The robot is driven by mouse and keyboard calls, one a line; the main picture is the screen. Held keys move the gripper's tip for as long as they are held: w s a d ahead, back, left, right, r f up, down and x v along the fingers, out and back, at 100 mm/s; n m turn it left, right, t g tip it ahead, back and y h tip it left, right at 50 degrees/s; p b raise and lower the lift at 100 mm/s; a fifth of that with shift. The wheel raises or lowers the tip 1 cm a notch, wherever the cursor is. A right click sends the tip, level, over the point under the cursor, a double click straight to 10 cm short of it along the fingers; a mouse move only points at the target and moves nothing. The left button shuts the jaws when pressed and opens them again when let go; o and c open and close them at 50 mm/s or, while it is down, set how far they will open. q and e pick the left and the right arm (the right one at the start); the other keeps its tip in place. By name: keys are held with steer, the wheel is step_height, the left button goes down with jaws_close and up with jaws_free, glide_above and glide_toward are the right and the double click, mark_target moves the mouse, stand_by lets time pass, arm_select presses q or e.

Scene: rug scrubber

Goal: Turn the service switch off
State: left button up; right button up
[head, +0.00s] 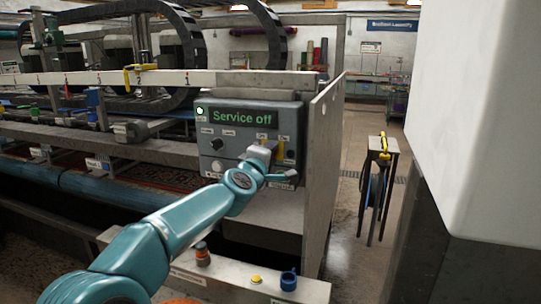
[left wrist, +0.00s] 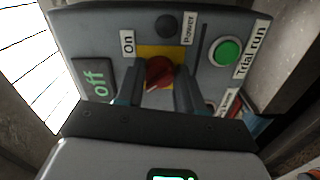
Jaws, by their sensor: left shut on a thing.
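The grey control panel (head: 248,132) stands at the end of the rug machine, and its display (head: 241,117) reads "Service off" in green. My left gripper (head: 272,150) is at the lower right of the panel and partly hides it. In the left wrist view, the red switch knob (left wrist: 159,71) sits on a yellow plate (left wrist: 172,53), beside an "On" label. The fingers of my left gripper (left wrist: 158,92) are shut on the knob, one on each side. The lower part of the knob and its other labels are hidden. My right gripper is not in view.
A green "Trial run" button (left wrist: 228,51) and a dark round part labelled "Power" (left wrist: 166,25) are close to the fingers. A black knob (head: 217,144) is on the panel's left. A grey side wall (head: 322,165) borders the panel. A narrow stand (head: 378,185) is at the right.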

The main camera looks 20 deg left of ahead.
arm_select(q)
steer(key=o, duration=1)
steer(key=shift+a, duration=0.2)
steer(key=shift+o, duration=0.2)
steer(key=s+b, duration=0.4)
steer(key=s, duration=1.2)
steer(key=shift+s+a, duration=0.25)
steer(key=shift+s, duration=0.05)
